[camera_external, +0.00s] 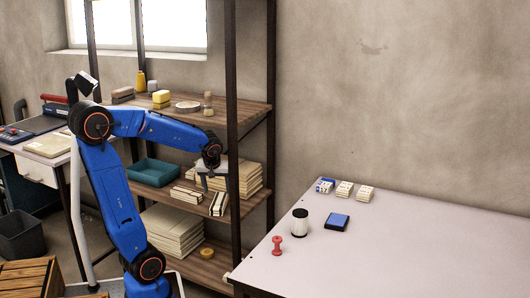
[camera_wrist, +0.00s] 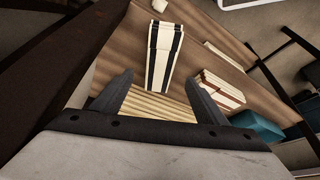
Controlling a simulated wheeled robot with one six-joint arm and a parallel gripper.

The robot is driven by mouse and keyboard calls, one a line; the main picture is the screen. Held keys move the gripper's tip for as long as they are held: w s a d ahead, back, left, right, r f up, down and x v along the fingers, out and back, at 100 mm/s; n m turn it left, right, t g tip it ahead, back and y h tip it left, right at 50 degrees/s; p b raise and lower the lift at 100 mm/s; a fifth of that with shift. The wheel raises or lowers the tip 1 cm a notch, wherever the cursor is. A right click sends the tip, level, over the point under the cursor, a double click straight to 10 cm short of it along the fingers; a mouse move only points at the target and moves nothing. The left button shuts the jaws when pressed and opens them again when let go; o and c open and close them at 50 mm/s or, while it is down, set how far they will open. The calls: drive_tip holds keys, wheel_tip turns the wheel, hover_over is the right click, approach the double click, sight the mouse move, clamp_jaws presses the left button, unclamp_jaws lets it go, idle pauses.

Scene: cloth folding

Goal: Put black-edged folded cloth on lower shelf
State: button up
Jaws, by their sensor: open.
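The black-edged folded cloth (camera_external: 218,204) is cream with dark stripes along its edges. It lies on the middle shelf board near the front, by the dark upright. In the wrist view the cloth (camera_wrist: 164,58) lies just beyond my fingertips, its long side pointing away. My gripper (camera_external: 207,184) is above the middle shelf, close to the cloth. In the wrist view my gripper (camera_wrist: 158,80) is open, with nothing held between its fingers. The lower shelf (camera_external: 208,270) is below and holds a pale stack.
A tall cream stack (camera_external: 250,180) stands behind the cloth. Another folded cloth (camera_external: 186,195) with brown edging and a teal bin (camera_external: 155,172) are to the left. Dark shelf posts (camera_external: 232,130) stand close to my arm. On the lower shelf, bare board shows around a yellow ring (camera_external: 206,253).

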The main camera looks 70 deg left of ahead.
drive_tip(key=v, duration=0.9)
